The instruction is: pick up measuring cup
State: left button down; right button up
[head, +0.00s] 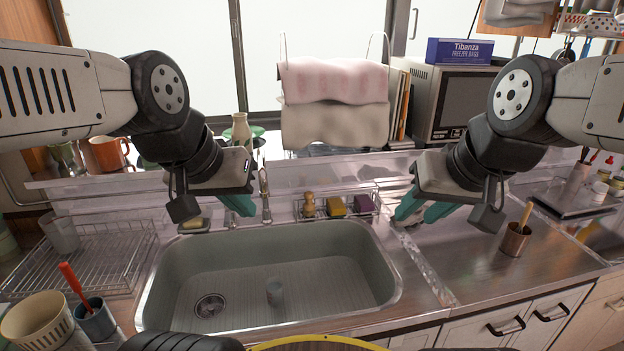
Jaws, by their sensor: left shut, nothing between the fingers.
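A grey translucent cup (60,232) sits by the wire dish rack at the left. I cannot tell for sure which of these is the measuring cup; no markings are readable. My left gripper (238,204) is shut and empty, above the sink's back left edge near the faucet. My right gripper (421,212) is apart from both cups, above the counter right of the sink. Its two teal fingers show apart with nothing between them.
The sink (165,285) is otherwise clear. A faucet (264,190) and a sponge caddy (375,205) stand at its back edge. A copper pot (515,240) is on the right counter. The wire rack (110,262) and several containers fill the left.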

aim_at(274, 286)
jog(key=j+z, duration=0.1)
jog(key=j, duration=0.3)
jog(key=k+j+z, duration=0.1)
jog(key=j, duration=0.35)
jog(key=k+j, duration=0.15)
jog(key=j, duration=0.25)
jog(key=i+z, duration=0.05)
